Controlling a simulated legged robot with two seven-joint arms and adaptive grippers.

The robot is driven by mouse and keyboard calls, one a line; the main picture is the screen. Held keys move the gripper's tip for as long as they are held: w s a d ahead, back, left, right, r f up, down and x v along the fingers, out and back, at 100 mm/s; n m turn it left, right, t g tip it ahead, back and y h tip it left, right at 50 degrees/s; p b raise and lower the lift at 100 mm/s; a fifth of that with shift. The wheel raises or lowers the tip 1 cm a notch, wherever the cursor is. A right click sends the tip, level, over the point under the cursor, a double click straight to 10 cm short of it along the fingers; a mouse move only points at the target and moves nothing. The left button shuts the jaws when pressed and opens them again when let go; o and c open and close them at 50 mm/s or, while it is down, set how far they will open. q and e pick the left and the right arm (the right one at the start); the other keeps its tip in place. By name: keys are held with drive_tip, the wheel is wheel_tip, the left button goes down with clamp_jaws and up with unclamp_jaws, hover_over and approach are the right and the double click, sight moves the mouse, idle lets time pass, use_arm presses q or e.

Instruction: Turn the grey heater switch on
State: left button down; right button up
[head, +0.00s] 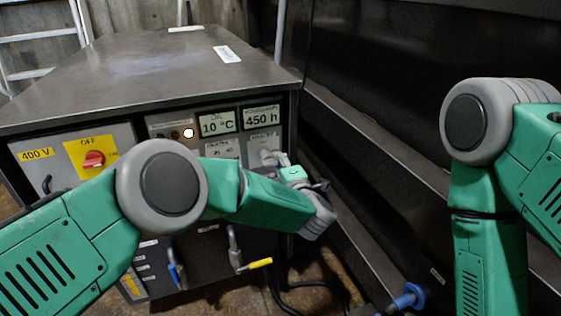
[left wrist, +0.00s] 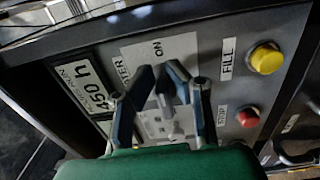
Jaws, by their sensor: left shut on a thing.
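The grey heater switch (left wrist: 165,88) shows in the left wrist view on a white plate (left wrist: 180,46) marked ON, with a partly hidden word ending in "TER". My left gripper (left wrist: 160,80) has its two fingers on either side of the switch and is shut on it. In the head view my left gripper (head: 275,159) is at the right end of the control panel, below the 450 h display (head: 262,117). There the switch itself is mostly hidden by the gripper. My right arm is at the right, but its gripper is out of view.
A yellow FILL button (left wrist: 266,58) and a red button (left wrist: 249,117) sit beside the switch plate. A red rotary switch (head: 94,159) is at the panel's left. A yellow-handled valve (head: 256,264) is below. A dark wall (head: 375,130) stands close on the right.

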use_arm(q)
drive_tip(key=shift+a+f, duration=0.45)
drive_tip(key=c, duration=1.6)
unclamp_jaws()
drive_tip(key=shift+a+r, duration=0.15)
drive_tip(key=shift+r, duration=0.05)
drive_tip(key=shift+s+d, duration=0.25)
drive_tip(key=shift+s, duration=0.1)
drive_tip(key=v, duration=1.1)
drive_tip(key=shift+s, duration=0.15)
